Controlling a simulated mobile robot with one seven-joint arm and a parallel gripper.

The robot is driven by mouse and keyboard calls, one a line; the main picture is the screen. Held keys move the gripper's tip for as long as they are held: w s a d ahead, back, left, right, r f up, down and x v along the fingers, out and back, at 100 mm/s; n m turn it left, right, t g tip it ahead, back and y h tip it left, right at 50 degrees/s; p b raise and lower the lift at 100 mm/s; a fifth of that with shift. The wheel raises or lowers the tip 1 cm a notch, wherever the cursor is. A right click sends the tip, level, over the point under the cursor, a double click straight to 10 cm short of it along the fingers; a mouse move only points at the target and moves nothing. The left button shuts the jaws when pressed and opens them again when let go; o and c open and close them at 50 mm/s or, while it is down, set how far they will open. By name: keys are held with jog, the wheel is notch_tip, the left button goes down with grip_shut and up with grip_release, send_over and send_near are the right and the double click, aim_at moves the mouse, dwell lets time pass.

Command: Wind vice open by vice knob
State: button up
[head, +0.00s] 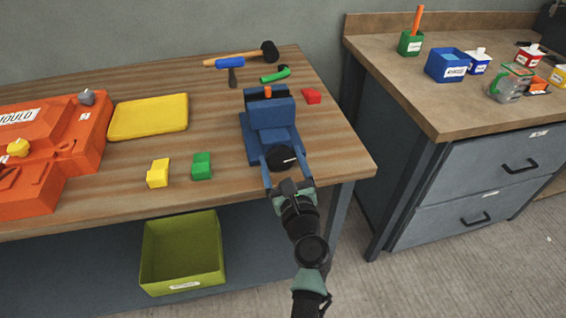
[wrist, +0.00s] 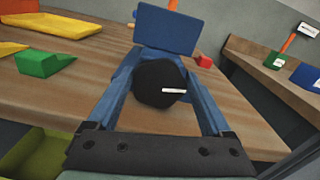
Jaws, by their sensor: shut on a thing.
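The blue vice (head: 271,122) stands near the right end of the wooden workbench. Its black round vice knob (head: 264,158) faces the bench's front edge and carries a white mark. My gripper (head: 276,169) reaches in from the front, with one blue finger on each side of the knob. In the wrist view the knob (wrist: 159,83) sits between the two fingers (wrist: 160,95), and the vice body (wrist: 165,30) rises behind it. The gripper is shut on the knob. The knob hides the screw behind it, and I cannot tell how wide the vice jaws stand.
A red block (head: 312,96), a green tool (head: 275,74), a blue-handled tool (head: 230,64) and a hammer (head: 245,55) lie behind the vice. Green (head: 202,165) and yellow (head: 158,173) blocks lie left. An orange mould (head: 84,140) is further left. A second counter (head: 440,110) stands right.

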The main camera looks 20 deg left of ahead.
jog(key=n, duration=0.2)
jog(key=n+b, duration=0.1)
jog(key=shift+s+a+f+n, duration=0.1)
jog(key=shift+a+f+n, duration=0.05)
jog(key=shift+n, duration=0.25)
jog(key=shift+s+n+b, duration=0.1)
jog(key=shift+n+b, duration=0.9)
jog(key=shift+n, duration=0.7)
jog(key=shift+a, duration=0.1)
jog(key=o, duration=1.2)
jog(key=shift+c, duration=0.2)
jog(key=shift+s, duration=0.1)
jog(key=v, duration=1.3)
